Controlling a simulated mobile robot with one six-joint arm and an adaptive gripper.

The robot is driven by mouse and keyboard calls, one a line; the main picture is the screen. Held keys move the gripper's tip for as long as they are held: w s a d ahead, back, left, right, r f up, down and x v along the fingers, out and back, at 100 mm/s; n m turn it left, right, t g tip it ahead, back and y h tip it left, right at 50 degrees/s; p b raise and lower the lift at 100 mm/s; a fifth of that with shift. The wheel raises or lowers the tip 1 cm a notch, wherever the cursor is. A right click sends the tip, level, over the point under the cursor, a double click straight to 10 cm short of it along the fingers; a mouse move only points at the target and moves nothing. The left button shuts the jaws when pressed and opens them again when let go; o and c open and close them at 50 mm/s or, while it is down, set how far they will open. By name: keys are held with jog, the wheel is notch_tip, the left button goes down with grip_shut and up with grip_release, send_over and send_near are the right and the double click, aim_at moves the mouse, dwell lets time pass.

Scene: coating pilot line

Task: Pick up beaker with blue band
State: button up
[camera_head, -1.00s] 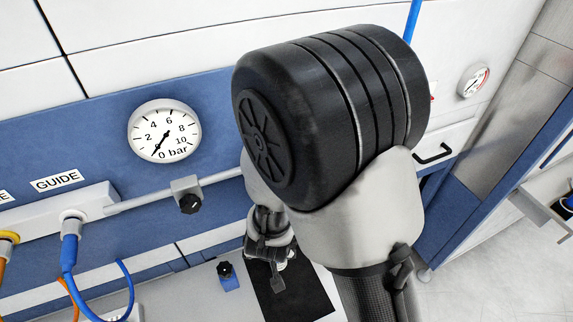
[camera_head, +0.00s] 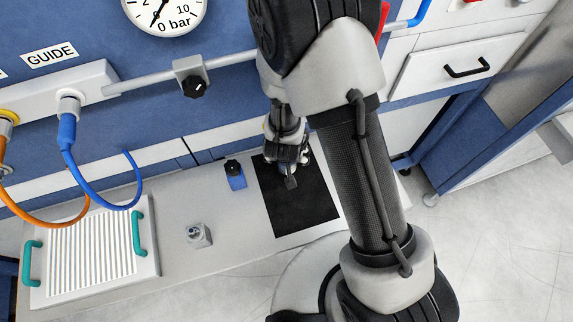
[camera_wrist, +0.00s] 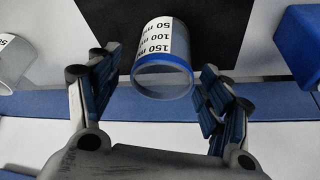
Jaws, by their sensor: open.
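The beaker with the blue band (camera_wrist: 163,72) is in the middle of the wrist view, clear, with a white 50–150 ml label and the band round its near rim. It is over the black mat (camera_head: 305,211). My gripper (camera_wrist: 158,88) is open, with one finger on each side of the beaker and visible gaps between them. In the head view, my gripper (camera_head: 290,172) is low at the mat's far end, and I cannot make out the beaker there.
A second clear beaker (camera_wrist: 14,62) is cut off at the wrist view's left edge. A blue block (camera_head: 237,181) with a black knob and a small metal block (camera_head: 199,236) stand left of the mat. Further left is a ribbed plate (camera_head: 88,262) with teal handles.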

jog(key=b+x, duration=0.2)
jog(key=x, duration=0.3)
jog(key=shift+w+a, duration=0.1)
jog(key=shift+a, duration=0.05)
jog(key=shift+c, duration=0.2)
jog(key=c, duration=1.1)
jog(key=shift+r, duration=0.2)
